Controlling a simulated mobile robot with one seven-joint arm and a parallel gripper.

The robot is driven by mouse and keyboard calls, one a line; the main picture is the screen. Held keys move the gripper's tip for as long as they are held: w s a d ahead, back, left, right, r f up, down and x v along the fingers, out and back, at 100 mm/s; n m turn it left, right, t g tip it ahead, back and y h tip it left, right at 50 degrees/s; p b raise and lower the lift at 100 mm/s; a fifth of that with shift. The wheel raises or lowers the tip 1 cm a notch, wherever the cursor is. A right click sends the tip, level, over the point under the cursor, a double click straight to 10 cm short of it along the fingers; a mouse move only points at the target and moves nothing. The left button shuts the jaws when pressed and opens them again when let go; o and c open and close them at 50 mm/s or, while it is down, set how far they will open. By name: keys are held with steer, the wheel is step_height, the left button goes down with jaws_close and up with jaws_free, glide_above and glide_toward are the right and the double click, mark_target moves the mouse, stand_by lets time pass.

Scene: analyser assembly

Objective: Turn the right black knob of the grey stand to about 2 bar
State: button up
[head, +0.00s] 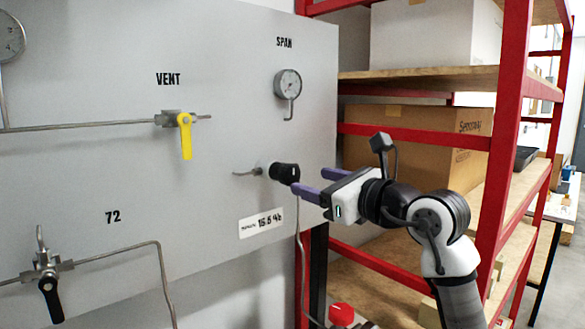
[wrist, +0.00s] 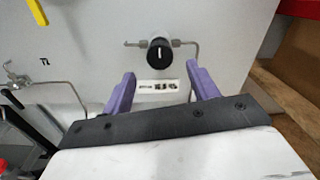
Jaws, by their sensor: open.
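The right black knob (head: 285,173) sits on the grey stand's panel (head: 215,90), below the SPAN label and its round gauge (head: 288,83). In the wrist view the knob (wrist: 160,54) faces me with a white mark pointing up. My gripper (head: 308,183) is open, its purple fingers apart. It is in front of and to the right of the knob in the head view. In the wrist view the fingertips (wrist: 160,82) lie either side below the knob, not seen to touch it. The gauge needle is too small to read.
A yellow VENT valve handle (head: 185,136) and a black valve handle (head: 50,298) are on the panel at left, with thin steel pipes. A red shelf rack (head: 505,120) with cardboard boxes (head: 420,150) stands close behind my arm. A red cap (head: 341,314) is low down.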

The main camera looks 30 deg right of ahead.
mark_target(293, 176)
steer(key=w, duration=0.2)
steer(key=w+p, duration=0.1)
steer(key=w, duration=0.1)
steer(key=w+a, duration=0.1)
steer(key=w, duration=0.2)
steer(key=shift+p, duration=0.4)
steer(key=c, duration=1)
